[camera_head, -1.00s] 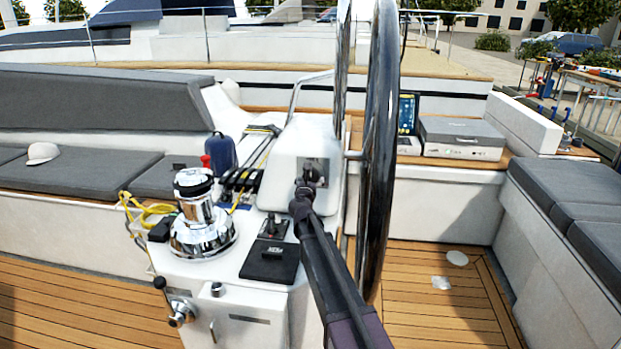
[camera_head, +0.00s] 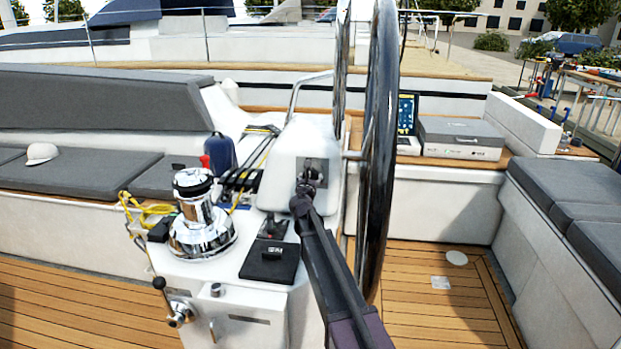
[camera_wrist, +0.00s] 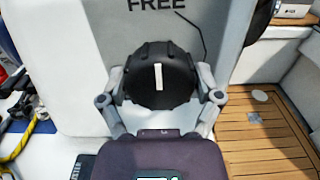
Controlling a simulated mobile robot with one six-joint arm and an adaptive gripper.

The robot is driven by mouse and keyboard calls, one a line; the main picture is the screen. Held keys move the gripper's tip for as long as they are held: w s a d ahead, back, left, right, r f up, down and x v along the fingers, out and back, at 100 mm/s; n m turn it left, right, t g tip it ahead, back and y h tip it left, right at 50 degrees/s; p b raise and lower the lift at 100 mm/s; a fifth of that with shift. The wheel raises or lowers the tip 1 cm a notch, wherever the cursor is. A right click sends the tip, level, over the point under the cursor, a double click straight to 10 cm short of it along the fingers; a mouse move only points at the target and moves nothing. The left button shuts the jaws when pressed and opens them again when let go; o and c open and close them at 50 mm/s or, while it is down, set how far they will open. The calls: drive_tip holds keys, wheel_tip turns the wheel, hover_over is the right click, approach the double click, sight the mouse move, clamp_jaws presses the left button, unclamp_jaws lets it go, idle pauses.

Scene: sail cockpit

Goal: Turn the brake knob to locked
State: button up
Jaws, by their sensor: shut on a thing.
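The black ridged brake knob (camera_wrist: 160,76) faces me in the wrist view, on the white console (camera_wrist: 90,60). Its white pointer line stands about upright, toward the printed word FREE above it. The two grey fingers of my gripper (camera_wrist: 161,98) lie on the left and right sides of the knob and are shut on it. In the head view my gripper (camera_head: 311,180) is at the console's face and hides most of the knob. No LOCKED label can be read in either view.
The large steering wheel (camera_head: 378,150) stands close to the right of my arm. A chrome winch (camera_head: 200,215) and a black lever (camera_head: 272,228) are on the pedestal to the left. Wooden deck (camera_head: 440,290) is free at the right.

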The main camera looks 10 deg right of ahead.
drive_tip(key=shift+m, duration=0.5)
drive_tip(key=m, duration=0.5)
drive_tip(key=shift+w+m+g+h, duration=0.1)
drive_tip(key=shift+m+g+h, duration=0.2)
drive_tip(key=shift+m+h, duration=0.1)
drive_tip(key=m, duration=0.5)
drive_tip(key=shift+m+p, duration=0.4)
drive_tip(key=m+g+p, duration=0.1)
drive_tip(key=m, duration=0.5)
drive_tip(key=shift+m, duration=0.3)
drive_tip(key=m, duration=0.5)
drive_tip(key=shift+m, duration=0.3)
drive_tip(key=o, duration=0.9)
